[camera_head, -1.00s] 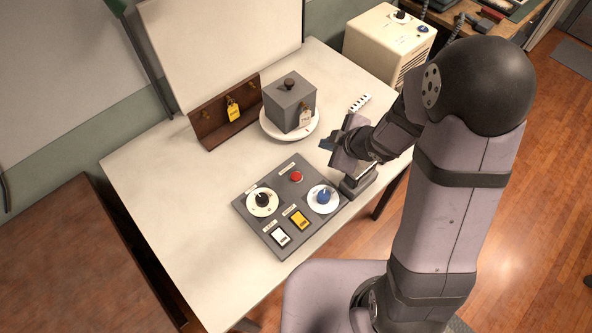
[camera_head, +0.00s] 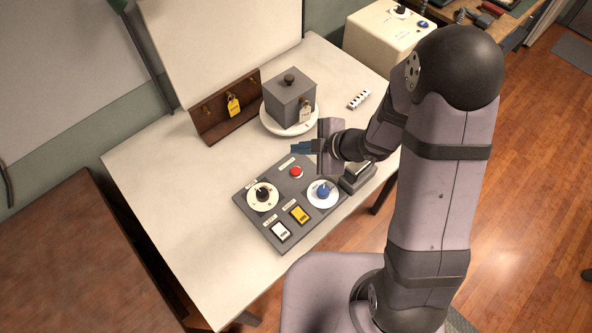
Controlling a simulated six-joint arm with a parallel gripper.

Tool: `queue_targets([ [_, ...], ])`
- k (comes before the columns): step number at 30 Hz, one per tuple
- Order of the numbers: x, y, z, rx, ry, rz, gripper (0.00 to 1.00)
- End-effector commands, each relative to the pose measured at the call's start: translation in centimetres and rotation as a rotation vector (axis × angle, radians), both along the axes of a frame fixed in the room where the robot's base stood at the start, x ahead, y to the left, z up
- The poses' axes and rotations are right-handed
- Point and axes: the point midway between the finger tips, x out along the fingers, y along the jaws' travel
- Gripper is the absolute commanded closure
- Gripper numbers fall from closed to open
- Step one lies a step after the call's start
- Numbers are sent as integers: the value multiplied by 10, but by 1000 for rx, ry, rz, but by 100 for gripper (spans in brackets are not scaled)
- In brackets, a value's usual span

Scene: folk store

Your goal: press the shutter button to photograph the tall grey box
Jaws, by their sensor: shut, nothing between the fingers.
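The grey box (camera_head: 289,101) with a dark knob on its lid and a pale tag stands on a round white plate (camera_head: 268,121) at the back of the table. A dark control panel (camera_head: 250,222) lies in front of it. The panel carries a red button (camera_head: 296,172), a dark knob on a cream dial (camera_head: 262,195), a blue knob on a white dial (camera_head: 323,192), a white switch (camera_head: 281,231) and a yellow switch (camera_head: 299,214). My gripper (camera_head: 297,148) is shut and empty, its blue-tipped fingers pointing left, between the box and the red button in the picture, apart from the button.
A brown rack (camera_head: 222,119) with a yellow tag stands left of the box, before a white backdrop (camera_head: 225,45). A small black-and-white strip (camera_head: 359,99) lies right of the box. The table's left side (camera_head: 165,185) is clear.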

Motion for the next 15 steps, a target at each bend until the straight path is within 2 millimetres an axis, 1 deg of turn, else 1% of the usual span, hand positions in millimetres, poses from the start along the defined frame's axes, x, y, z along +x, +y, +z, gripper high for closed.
queue_targets([
  [8,0,0,-26,0,1,-1,100],
  [15,0,0,-55,-1,1,-2,100],
])
